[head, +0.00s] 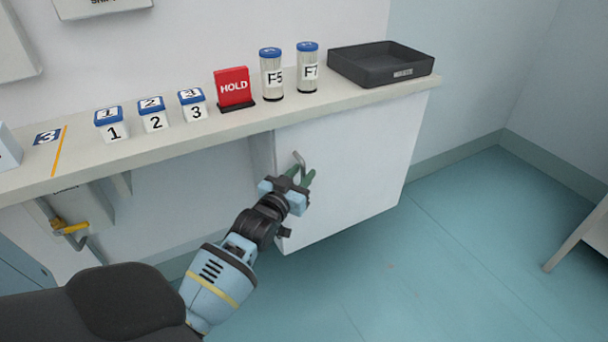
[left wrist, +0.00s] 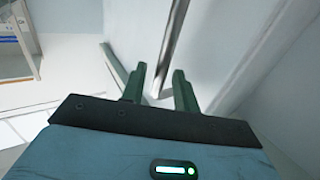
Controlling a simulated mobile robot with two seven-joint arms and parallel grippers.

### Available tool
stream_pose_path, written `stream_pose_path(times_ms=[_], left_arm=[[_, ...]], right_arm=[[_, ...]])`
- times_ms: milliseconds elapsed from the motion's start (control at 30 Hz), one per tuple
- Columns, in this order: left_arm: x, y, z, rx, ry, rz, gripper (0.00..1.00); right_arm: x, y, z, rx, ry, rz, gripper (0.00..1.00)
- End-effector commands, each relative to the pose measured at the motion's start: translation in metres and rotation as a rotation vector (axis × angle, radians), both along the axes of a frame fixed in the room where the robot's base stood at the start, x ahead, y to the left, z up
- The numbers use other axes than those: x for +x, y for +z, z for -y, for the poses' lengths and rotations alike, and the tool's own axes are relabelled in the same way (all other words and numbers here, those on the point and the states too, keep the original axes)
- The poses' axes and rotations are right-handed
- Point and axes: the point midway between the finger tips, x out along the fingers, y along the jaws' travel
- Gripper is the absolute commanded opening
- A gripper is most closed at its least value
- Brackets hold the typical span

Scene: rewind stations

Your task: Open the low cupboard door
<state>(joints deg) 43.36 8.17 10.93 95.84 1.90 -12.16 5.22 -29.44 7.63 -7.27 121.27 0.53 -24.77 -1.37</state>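The low cupboard door (head: 350,170) is a white panel under the counter, and it looks shut. Its grey metal handle (head: 299,158) is a bar near the door's upper left edge. My left gripper (head: 302,176) is at the handle, with its green fingers apart. In the left wrist view the handle bar (left wrist: 172,45) runs down between the two fingertips of the left gripper (left wrist: 160,78), with gaps showing on both sides. The fingers hide the bar's lower part in the head view. My right gripper is not in view.
The counter (head: 230,123) above holds several numbered blue-lidded boxes (head: 153,116), a red HOLD sign (head: 234,88), two labelled jars (head: 271,75) and a dark tray (head: 380,65). A yellow-handled fitting (head: 70,228) is at lower left. The floor (head: 440,260) before the door is clear.

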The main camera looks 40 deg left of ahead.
Motion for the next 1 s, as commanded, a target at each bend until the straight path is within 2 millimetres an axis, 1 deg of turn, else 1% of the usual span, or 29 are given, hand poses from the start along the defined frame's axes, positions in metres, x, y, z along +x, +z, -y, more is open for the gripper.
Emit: stream_pose_path(times_ms=[33,167,433,467,600,700,1000], left_arm=[[0.005,-0.0008,-0.0011,0.0,0.0,0.0,0.3],[0.0114,-0.0004,-0.0024,0.001,0.0,-0.001,0.3],[0.0126,0.0003,-0.0026,0.001,0.0,-0.001,0.3],[0.0126,0.0003,-0.0026,0.001,0.0,-0.001,0.29],[0.0126,0.0003,-0.0025,0.0,0.0,0.0,0.11],[0.0125,0.0002,-0.0025,0.0,0.0,0.0,0.0],[0.0124,0.0002,-0.0025,0.0,0.0,0.0,0.0]], right_arm=[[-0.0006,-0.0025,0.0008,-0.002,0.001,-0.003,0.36],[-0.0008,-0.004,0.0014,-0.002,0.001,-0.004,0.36],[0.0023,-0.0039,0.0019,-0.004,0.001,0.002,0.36],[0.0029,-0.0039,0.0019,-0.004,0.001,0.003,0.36],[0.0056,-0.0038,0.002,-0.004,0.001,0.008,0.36],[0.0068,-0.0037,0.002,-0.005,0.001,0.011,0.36],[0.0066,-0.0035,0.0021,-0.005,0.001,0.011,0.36]])
